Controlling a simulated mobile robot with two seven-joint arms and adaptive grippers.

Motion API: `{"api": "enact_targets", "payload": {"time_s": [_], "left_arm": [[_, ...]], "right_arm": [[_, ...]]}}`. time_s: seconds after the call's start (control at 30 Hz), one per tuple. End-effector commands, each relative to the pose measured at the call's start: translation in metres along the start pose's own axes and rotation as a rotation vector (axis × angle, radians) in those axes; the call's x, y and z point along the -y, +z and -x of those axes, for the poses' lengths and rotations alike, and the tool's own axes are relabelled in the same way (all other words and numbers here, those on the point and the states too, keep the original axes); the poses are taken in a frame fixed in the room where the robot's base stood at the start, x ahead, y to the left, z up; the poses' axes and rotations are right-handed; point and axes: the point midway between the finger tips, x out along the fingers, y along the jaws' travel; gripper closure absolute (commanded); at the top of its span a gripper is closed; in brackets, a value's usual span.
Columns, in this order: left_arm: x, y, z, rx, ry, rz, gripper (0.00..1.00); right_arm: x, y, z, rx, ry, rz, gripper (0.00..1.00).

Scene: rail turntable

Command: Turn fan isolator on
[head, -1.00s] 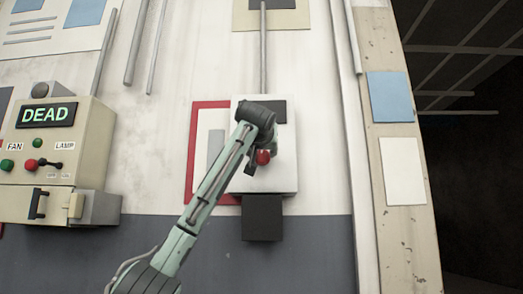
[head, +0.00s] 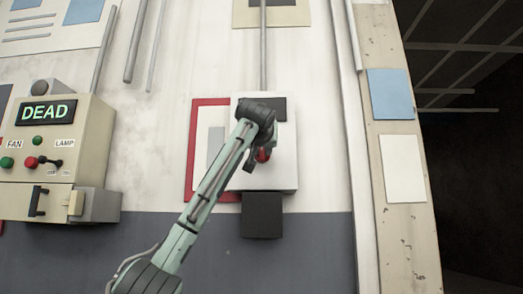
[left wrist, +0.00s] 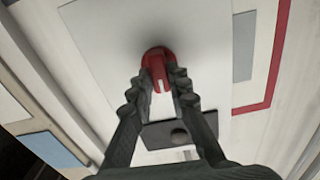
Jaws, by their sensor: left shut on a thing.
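The fan isolator is a pale box (head: 284,172) on the wall with a red rotary handle (head: 264,155). In the left wrist view the red handle (left wrist: 157,64) stands out from the pale plate (left wrist: 105,50). My left gripper (left wrist: 160,80) is shut on the red handle, one dark finger on each side of it. In the head view my left gripper (head: 258,156) is in front of the box and hides part of the handle. I cannot read any position marks around the handle. My right gripper is not in view.
At the left a beige control panel (head: 92,140) has a display (head: 46,113) reading DEAD, with FAN and LAMP labels and small controls. A red-edged board (head: 194,150) sits beside the box, and a dark block (head: 262,216) is below it. Conduit (head: 263,50) runs above.

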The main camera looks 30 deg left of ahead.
Motion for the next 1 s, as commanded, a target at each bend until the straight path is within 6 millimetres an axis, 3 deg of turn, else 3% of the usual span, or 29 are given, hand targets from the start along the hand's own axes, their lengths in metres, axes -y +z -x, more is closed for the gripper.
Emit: {"api": "enact_targets", "payload": {"time_s": [0.27, 1.0], "left_arm": [[-0.0011, 0.0008, -0.0002, 0.002, 0.000, -0.173, 1.00], [-0.0037, 0.0021, 0.0001, 0.001, 0.000, -0.872, 1.00]], "right_arm": [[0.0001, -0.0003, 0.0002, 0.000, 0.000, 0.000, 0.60], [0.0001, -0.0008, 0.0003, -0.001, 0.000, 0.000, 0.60]]}}
